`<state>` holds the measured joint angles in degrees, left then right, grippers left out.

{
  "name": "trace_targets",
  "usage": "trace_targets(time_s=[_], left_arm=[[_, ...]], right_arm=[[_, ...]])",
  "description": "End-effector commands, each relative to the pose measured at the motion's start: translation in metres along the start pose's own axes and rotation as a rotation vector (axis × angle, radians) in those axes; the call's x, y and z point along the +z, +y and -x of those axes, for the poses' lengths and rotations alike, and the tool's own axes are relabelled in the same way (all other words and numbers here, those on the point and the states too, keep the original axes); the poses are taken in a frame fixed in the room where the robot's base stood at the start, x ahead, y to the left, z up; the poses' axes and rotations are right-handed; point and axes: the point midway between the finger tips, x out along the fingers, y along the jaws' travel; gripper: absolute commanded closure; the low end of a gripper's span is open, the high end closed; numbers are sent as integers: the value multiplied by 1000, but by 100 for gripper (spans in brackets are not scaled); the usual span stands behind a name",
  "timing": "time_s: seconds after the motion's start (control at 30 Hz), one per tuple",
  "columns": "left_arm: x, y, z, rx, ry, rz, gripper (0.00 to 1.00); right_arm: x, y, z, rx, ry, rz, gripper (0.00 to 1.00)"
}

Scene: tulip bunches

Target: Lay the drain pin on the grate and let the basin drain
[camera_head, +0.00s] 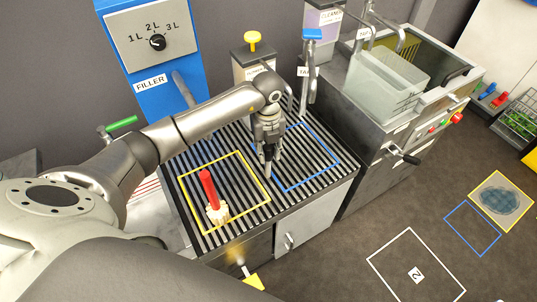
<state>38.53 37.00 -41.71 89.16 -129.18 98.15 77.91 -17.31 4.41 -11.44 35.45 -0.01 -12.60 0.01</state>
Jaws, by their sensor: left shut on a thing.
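My left gripper (268,158) points down over the slatted grate (240,222), between the yellow and blue outlined squares. It is shut on a small, thin thing, which I take for the drain pin; the fingers hide most of it. I cannot tell whether its lower end touches the slats. The steel basin (447,97) stands to the right, with a translucent tub (385,85) in it. The water level in the basin is not clear. My right gripper is out of view.
A red-handled brush (209,190) stands in the yellow square (240,155). The blue square (335,165) looks empty. Behind the grate are the blue filler (160,80), a yellow-topped dispenser (252,62) and a blue-topped tap (311,60). A crank handle (405,156) juts from the basin's front.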

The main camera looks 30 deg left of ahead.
Motion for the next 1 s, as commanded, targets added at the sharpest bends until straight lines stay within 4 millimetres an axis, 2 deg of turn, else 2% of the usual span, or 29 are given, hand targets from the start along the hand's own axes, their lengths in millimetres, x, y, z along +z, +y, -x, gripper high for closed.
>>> trace_targets(time_s=[0.23,0.43,0.83,0.87,1.0], left_arm=[[9,-5,-12,0,1,1,100],[9,-4,-38,1,1,0,100],[9,-5,-45,-1,-1,-1,100],[9,-4,-46,0,-1,-1,71],[9,-4,-45,0,-1,-1,53]], right_arm=[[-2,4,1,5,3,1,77],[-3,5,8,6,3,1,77],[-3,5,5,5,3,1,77],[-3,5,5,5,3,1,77],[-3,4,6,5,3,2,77]])
